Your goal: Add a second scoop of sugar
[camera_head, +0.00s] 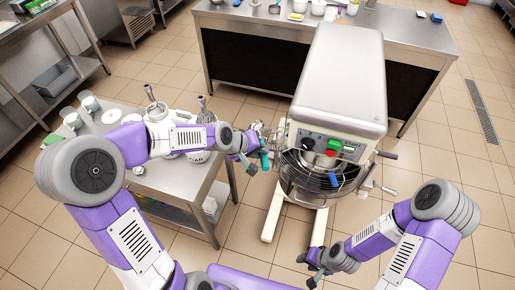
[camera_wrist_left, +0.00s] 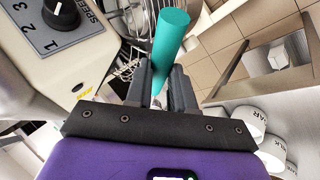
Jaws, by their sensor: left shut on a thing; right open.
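My left gripper (camera_head: 256,158) is shut on a teal cylindrical handle (camera_head: 265,160), just left of the mixer (camera_head: 340,75). In the left wrist view the handle (camera_wrist_left: 172,32) stands up between the fingers (camera_wrist_left: 162,85). The scoop end of it cannot be made out, nor whether it carries sugar. White containers stand on the left table; one label ends in "AR" (camera_wrist_left: 240,113), and another reads like "MILK" (camera_wrist_left: 263,155). In the head view my arm partly hides them. The mixer's bowl sits behind a wire guard (camera_head: 312,178). My right gripper (camera_head: 314,268) is open and empty, low in front of the mixer.
The steel side table (camera_head: 165,180) holds the containers, metal utensils and clear cups (camera_head: 90,103). The mixer's feet (camera_head: 271,218) spread on the tiled floor. A long counter (camera_head: 255,25) stands behind the mixer. The floor at the right is open.

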